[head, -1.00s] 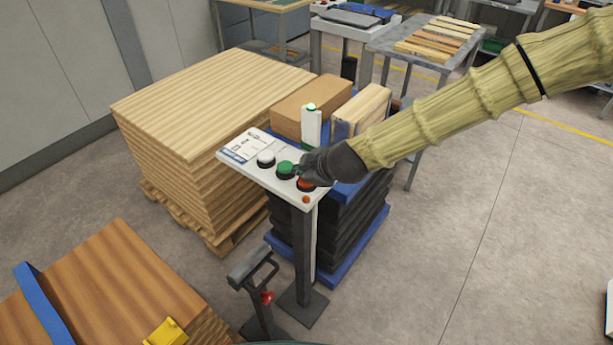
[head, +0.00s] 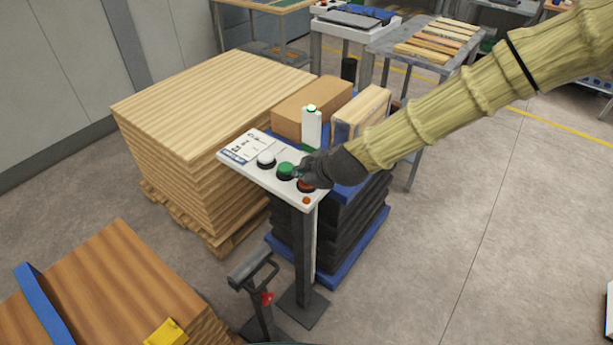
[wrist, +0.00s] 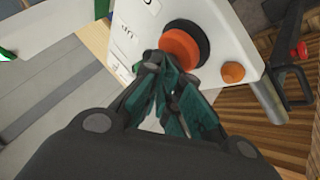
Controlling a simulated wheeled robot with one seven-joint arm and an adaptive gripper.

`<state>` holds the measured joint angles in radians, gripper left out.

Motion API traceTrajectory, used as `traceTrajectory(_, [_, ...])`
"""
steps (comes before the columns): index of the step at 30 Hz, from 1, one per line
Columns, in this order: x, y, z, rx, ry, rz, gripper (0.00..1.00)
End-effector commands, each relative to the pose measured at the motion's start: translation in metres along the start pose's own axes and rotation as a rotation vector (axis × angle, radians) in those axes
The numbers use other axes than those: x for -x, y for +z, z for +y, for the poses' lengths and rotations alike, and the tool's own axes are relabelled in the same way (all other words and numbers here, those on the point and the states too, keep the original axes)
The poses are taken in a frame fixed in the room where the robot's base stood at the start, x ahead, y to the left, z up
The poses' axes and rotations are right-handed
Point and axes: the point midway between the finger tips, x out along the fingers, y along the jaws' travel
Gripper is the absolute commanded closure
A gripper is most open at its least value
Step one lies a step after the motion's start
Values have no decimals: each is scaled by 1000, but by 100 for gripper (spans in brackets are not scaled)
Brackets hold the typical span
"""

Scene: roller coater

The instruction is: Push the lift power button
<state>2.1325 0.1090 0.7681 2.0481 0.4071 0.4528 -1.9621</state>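The control panel (head: 240,163) is a white sloped plate on a grey post. It carries a white button (head: 266,160), a green button (head: 286,170), a red-orange button (head: 306,186) and a small orange knob (head: 306,200). My gripper (head: 299,172) is over the panel, its tip beside the green button and partly covering the red-orange one. In the wrist view my gripper's fingertips (wrist: 167,64) come together, empty, beside the red-orange button (wrist: 187,45). I cannot tell whether the tips touch any button. Which button is lift power is not readable.
The blue lift (head: 345,262) with black bellows carries a brown box (head: 310,103) and a wooden block (head: 362,112). A stack of boards (head: 205,110) is at left.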

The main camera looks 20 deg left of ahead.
Motion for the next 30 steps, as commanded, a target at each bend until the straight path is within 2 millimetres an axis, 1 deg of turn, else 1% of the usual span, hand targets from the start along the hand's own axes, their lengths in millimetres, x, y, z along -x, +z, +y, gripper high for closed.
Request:
traceTrajectory(1, [-2, 4, -4, -3, -6, -4, 100])
traceTrajectory(7, [0, 2, -2, -2, -5, -3, 100])
traceTrajectory(30, [41, -30, 30, -1, 0, 0, 100])
